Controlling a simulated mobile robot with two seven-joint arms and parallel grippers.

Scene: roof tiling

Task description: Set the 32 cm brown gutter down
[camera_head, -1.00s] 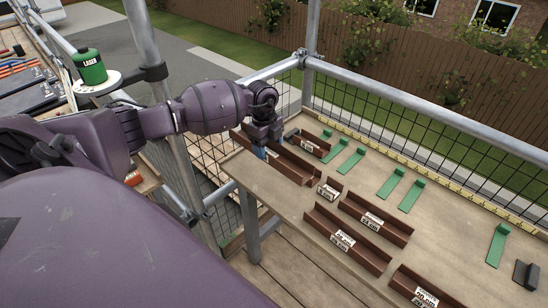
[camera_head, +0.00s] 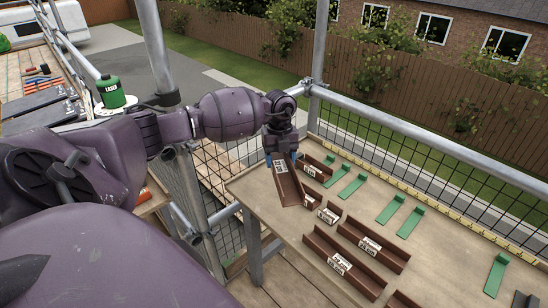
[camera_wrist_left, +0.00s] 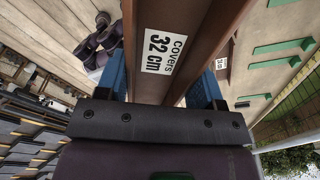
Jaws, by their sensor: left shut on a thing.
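The 32 cm brown gutter (camera_head: 288,187) is a short channel with a white label. In the left wrist view, the label on the gutter (camera_wrist_left: 165,42) reads "covers 32 cm". My left gripper (camera_head: 281,160) is shut on the gutter near its label. The gutter tilts, its far end sloping down toward the left part of the wooden table (camera_head: 270,225). I cannot tell whether its lower end touches the table or a neighbouring gutter.
Several other labelled brown gutters lie on the table, including a long one (camera_head: 345,262) and a short one (camera_head: 328,212). Green brackets (camera_head: 390,210) lie behind them. Metal scaffold rails (camera_head: 430,140) and mesh border the back. A green can (camera_head: 110,92) stands at left.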

